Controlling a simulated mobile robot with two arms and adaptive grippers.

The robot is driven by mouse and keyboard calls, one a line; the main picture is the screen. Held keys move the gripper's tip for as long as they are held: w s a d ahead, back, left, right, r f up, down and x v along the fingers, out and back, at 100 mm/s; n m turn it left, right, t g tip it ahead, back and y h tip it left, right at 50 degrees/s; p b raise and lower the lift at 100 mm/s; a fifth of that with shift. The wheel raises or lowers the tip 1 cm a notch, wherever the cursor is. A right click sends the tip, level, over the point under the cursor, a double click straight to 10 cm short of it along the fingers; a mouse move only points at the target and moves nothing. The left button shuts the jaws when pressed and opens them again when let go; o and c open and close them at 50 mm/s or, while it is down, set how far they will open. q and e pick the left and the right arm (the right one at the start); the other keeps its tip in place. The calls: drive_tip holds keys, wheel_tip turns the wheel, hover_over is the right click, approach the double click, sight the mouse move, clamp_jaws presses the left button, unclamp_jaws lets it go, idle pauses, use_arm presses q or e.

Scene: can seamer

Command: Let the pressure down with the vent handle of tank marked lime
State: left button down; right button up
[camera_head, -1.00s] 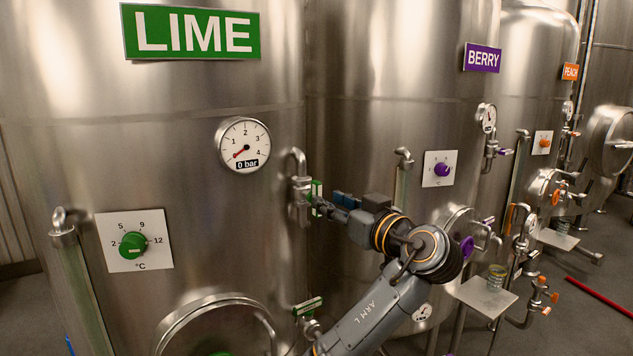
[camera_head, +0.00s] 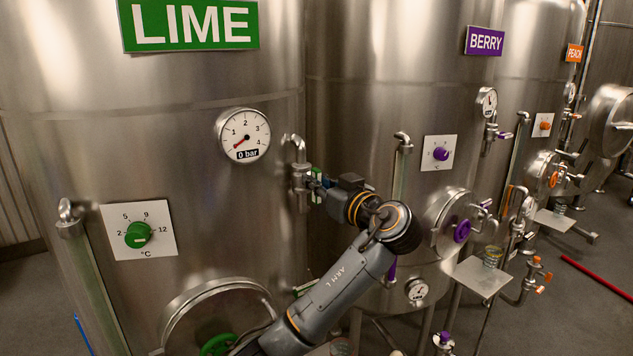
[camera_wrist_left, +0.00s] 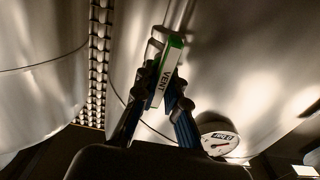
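The tank marked LIME (camera_head: 60,150) fills the left of the head view, under its green LIME sign (camera_head: 190,25). Its pressure gauge (camera_head: 242,135) shows 0 bar. The vent valve (camera_head: 299,178) is right of the gauge. The green-edged vent handle (camera_head: 316,186) is partly hidden by my left gripper (camera_head: 323,184). In the left wrist view, the handle marked VENT (camera_wrist_left: 167,75) stands between both fingers of my left gripper (camera_wrist_left: 165,82), which appear closed against its sides. My right gripper is not in view.
A green temperature knob (camera_head: 138,235) and a sight tube (camera_head: 90,275) are at the left on the lime tank. A round hatch (camera_head: 215,310) is below. The berry tank (camera_head: 360,110) stands close on the right, with a small shelf (camera_head: 482,277) jutting out.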

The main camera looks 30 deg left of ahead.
use_arm(q)
drive_tip(key=shift+m, duration=0.3)
drive_tip(key=shift+w+f+m+b, duration=0.1)
drive_tip(key=shift+f+m+b, duration=0.05)
drive_tip(key=shift+m+b, duration=0.4)
drive_tip(key=shift+d+m+b, duration=0.1)
drive_tip(key=shift+m+b, duration=0.3)
drive_tip(key=shift+m, duration=0.25)
drive_tip(key=m, duration=0.2)
drive_tip(key=shift+w+m, duration=0.15)
drive_tip(key=shift+m, duration=0.15)
drive_tip(key=shift+w+m, duration=0.1)
drive_tip(key=shift+m, duration=1.7)
drive_tip(key=c, duration=1.4)
unclamp_jaws()
drive_tip(key=shift+d, duration=0.1)
